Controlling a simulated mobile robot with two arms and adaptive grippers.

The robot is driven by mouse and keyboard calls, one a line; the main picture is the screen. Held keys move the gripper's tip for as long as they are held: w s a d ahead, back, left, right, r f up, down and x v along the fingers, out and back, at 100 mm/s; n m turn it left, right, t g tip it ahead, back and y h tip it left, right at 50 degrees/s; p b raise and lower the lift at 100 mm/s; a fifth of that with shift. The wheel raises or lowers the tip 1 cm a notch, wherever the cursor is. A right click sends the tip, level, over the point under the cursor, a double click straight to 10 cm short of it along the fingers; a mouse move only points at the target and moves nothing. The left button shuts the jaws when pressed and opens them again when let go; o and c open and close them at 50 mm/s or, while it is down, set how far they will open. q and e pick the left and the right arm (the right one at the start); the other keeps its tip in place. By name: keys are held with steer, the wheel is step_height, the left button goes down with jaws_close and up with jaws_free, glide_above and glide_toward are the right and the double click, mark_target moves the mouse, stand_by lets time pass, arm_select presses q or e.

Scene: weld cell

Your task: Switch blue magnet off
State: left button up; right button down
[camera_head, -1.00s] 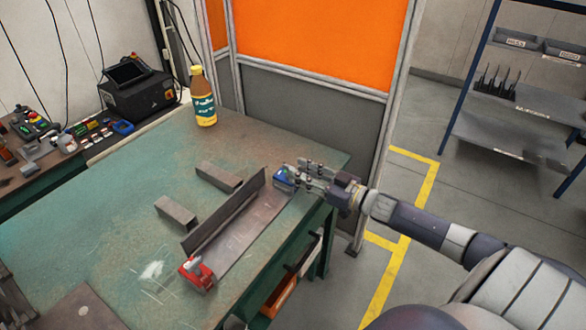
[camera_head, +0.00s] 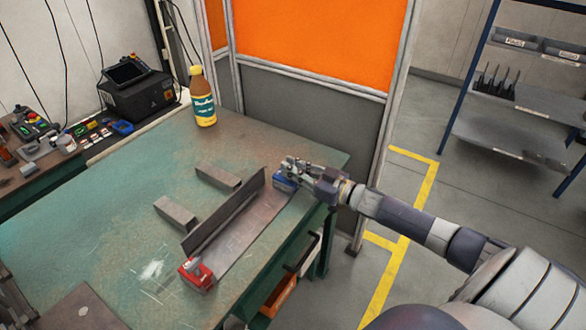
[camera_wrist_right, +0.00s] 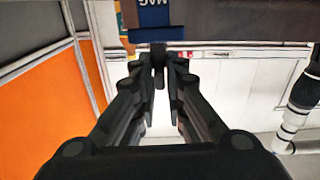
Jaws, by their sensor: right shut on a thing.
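The blue magnet (camera_head: 284,182) sits at the far right end of the metal angle piece (camera_head: 236,222) on the green table. In the right wrist view its blue body (camera_wrist_right: 154,17), with the letters MAG, shows at the top. My right gripper (camera_head: 293,163) is at the top of the blue magnet and is shut on a small dark part there, which looks like its knob (camera_wrist_right: 158,58). The fingers hide much of that part. A red magnet (camera_head: 196,274) sits at the near end of the angle piece. My left gripper is not in view.
Two steel blocks (camera_head: 218,175) (camera_head: 176,213) lie left of the angle piece. A bottle (camera_head: 203,98) stands at the table's back edge. A black machine (camera_head: 138,93) is at the back left.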

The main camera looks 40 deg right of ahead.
steer(key=shift+a+r+m+t+h+p, duration=0.1)
steer(key=shift+m+t+h+p, duration=0.1)
steer(key=shift+m+h+p, duration=0.3)
steer(key=shift+a+r+m+t+h+p, duration=0.1)
steer(key=shift+m+t+h+p, duration=0.1)
steer(key=shift+h+p, duration=0.5)
steer(key=shift+a+m+t+h+p, duration=0.1)
steer(key=shift+m+t+h+p, duration=0.3)
steer(key=shift+m+h+p, duration=0.7)
steer(key=m+h, duration=0.1)
steer(key=h, duration=0.2)
steer(key=shift+a+f+m+p, duration=0.15)
steer(key=shift+m+p, duration=0.25)
steer(key=shift+a+m+h, duration=0.1)
steer(key=shift+m+h, duration=0.7)
steer(key=shift+h, duration=0.8)
steer(key=shift+m+g+h, duration=0.3)
steer(key=shift+h, duration=0.1)
steer(key=c, duration=1.7)
jaws_free()
